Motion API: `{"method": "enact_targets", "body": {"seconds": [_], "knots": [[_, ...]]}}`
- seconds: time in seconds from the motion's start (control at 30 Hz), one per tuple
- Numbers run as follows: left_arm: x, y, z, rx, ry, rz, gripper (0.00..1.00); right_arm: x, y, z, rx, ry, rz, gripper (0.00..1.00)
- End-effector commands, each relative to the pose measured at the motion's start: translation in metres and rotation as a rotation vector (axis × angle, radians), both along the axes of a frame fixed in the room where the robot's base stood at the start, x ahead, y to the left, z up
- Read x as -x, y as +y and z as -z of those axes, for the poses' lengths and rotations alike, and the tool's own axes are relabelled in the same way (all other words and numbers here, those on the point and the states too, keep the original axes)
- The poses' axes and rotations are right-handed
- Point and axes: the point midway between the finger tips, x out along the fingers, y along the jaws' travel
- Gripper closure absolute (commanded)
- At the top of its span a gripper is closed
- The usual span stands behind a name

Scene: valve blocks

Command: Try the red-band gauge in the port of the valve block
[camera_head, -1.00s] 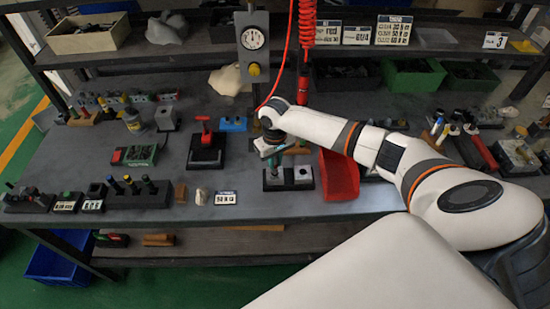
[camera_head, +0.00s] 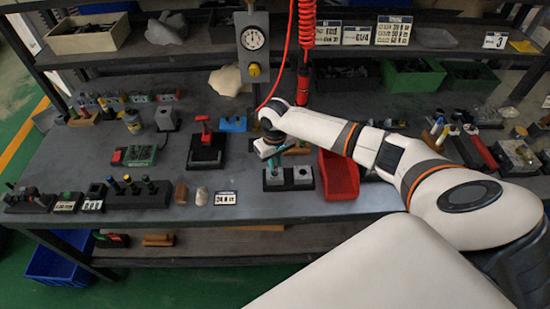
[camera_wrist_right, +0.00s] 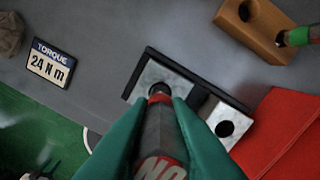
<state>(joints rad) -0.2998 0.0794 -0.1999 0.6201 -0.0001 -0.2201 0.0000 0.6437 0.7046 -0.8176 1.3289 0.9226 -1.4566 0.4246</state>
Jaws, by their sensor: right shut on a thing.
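The valve block (camera_head: 303,175) is a grey metal piece on a dark base near the bench's front. In the right wrist view its light top (camera_wrist_right: 185,82) shows two round ports, the right one (camera_wrist_right: 225,128) open and empty. My right gripper (camera_head: 270,164), green-fingered in the wrist view (camera_wrist_right: 165,112), is shut on the red-band gauge (camera_wrist_right: 159,130), a dark cylinder with a red band and white letters starting "NO". The gauge's tip is at the left port; how deep it sits I cannot tell. My left gripper is not in view.
A red bin (camera_head: 339,176) stands just right of the block. A torque sign reading 24 N m (camera_wrist_right: 50,63) lies to the left. A wooden block (camera_wrist_right: 262,30) with a green-banded piece is behind. A dark rack of coloured pegs (camera_head: 137,194) stands further left.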

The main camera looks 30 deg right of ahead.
Motion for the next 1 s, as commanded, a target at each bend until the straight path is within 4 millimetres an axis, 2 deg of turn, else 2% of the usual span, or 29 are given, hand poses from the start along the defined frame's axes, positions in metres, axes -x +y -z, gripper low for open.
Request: {"method": "enact_targets", "body": {"seconds": [1.0], "knots": [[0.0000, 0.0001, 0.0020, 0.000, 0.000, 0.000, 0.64, 0.0005, 0.0004, 0.0073, 0.000, 0.001, -0.001, 1.00]]}}
